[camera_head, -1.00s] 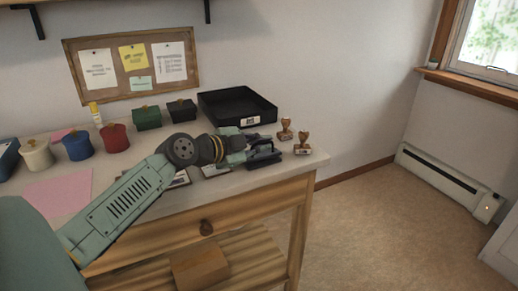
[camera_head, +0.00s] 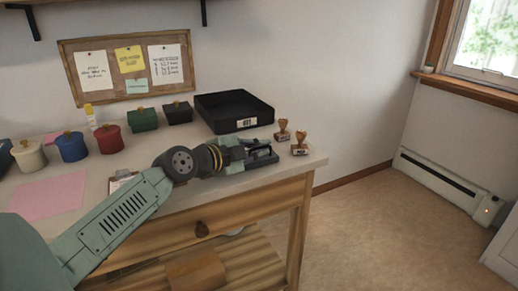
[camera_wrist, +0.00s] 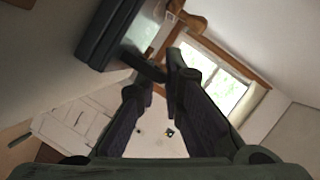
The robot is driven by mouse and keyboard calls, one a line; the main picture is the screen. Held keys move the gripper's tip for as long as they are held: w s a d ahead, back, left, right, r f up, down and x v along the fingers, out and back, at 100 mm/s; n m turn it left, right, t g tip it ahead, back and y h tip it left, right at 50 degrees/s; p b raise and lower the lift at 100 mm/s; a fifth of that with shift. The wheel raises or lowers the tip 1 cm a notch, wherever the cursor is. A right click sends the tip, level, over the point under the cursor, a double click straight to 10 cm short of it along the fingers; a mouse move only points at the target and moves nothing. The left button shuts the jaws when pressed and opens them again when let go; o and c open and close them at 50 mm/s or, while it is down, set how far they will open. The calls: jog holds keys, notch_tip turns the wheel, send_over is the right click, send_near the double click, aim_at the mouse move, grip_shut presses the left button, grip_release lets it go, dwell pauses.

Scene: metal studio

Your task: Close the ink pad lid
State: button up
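The dark ink pad (camera_head: 264,160) sits near the right front corner of the desk in the head view. Its lid is hard to make out there, partly behind my gripper (camera_head: 243,150), which is right beside it. In the wrist view a dark blue box-like part, likely the ink pad (camera_wrist: 103,35), lies at the upper left, just past the fingertips. My gripper (camera_wrist: 166,72) shows its two fingers converging to a narrow gap, with nothing clearly held between them. Whether a fingertip touches the ink pad, I cannot tell.
Two wooden-handled stamps (camera_head: 299,145) (camera_head: 283,130) stand right of the ink pad. A black tray (camera_head: 234,112) is behind it. Several lidded pots, including a red one (camera_head: 109,139), and a pink sheet (camera_head: 50,196) are at left. The desk's right edge is close.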

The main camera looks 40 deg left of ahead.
aim_at(259, 160)
jog(key=shift+o, duration=0.5)
notch_tip(259, 160, up, 10)
dwell(0.3)
